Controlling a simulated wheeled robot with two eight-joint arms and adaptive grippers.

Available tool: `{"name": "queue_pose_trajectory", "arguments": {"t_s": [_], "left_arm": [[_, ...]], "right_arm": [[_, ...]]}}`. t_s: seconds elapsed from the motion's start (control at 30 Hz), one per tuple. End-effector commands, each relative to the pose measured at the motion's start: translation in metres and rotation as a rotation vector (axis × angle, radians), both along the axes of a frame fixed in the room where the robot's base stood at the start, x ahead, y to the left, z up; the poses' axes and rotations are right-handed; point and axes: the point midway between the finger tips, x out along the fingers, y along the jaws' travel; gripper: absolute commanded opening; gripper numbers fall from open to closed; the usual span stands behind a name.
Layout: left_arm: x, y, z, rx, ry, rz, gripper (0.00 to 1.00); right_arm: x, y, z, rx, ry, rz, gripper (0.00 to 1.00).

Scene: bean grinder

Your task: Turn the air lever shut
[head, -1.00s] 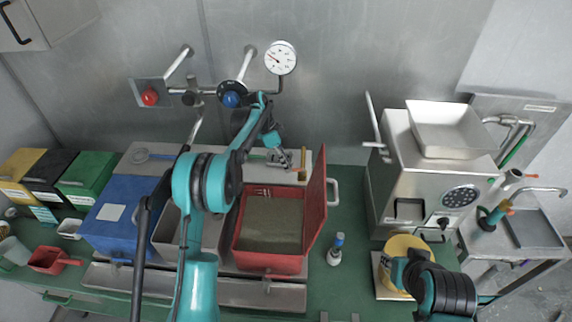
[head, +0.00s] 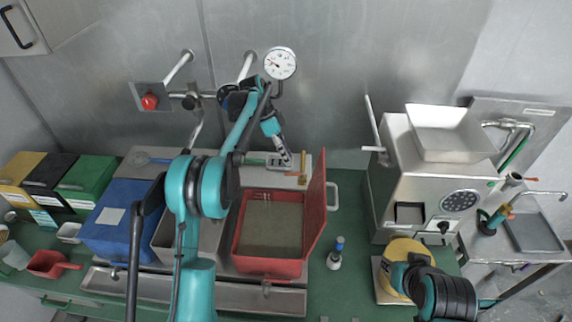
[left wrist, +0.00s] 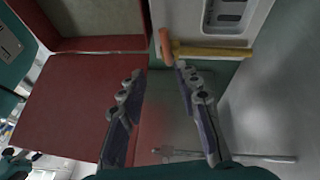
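A thin metal lever rod with a short crossbar (head: 372,125) stands at the left side of the steel machine (head: 408,180). Which fitting is the air lever is not labelled legibly. In the left wrist view a grey rod with a crosspiece (left wrist: 230,157) lies below my fingers, apart from them. My left gripper (head: 287,160) is open and empty, pointing down over the back tray beside the red lid; its two fingers (left wrist: 160,75) are spread in the left wrist view. My right gripper (head: 403,268) is by a yellow round container (head: 408,246); its fingers are hidden.
The red box's open lid (head: 316,205) stands upright between my left gripper and the machine. An orange-and-yellow handled tool (head: 303,172) lies near my fingers. A gauge (head: 280,63) and red knob (head: 149,102) are on the wall.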

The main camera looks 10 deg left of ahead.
Motion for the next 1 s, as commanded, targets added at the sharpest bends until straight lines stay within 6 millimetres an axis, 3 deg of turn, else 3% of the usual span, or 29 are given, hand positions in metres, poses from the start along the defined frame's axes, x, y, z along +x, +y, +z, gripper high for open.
{"name": "queue_pose_trajectory", "arguments": {"t_s": [0.2, 0.53, 0.67, 0.87, 1.0], "left_arm": [[0.000, 0.000, 0.029, 0.000, 0.000, 0.000, 0.33], [0.000, 0.000, 0.034, 0.000, 0.000, 0.000, 0.33], [-0.001, 0.001, 0.034, -0.006, -0.009, 0.000, 0.01], [-0.015, 0.012, 0.033, -0.070, -0.134, -0.005, 0.00], [-0.036, 0.027, 0.030, -0.156, -0.349, -0.044, 0.00]], "right_arm": [[0.000, 0.000, 0.000, 0.000, 0.000, 0.000, 0.31], [0.000, 0.000, 0.000, 0.000, 0.000, 0.000, 0.31], [0.000, 0.000, -0.001, 0.000, 0.000, 0.000, 0.31], [0.000, 0.000, -0.013, 0.000, 0.000, 0.000, 0.31], [0.000, 0.000, -0.025, 0.000, 0.000, 0.000, 0.31]]}}
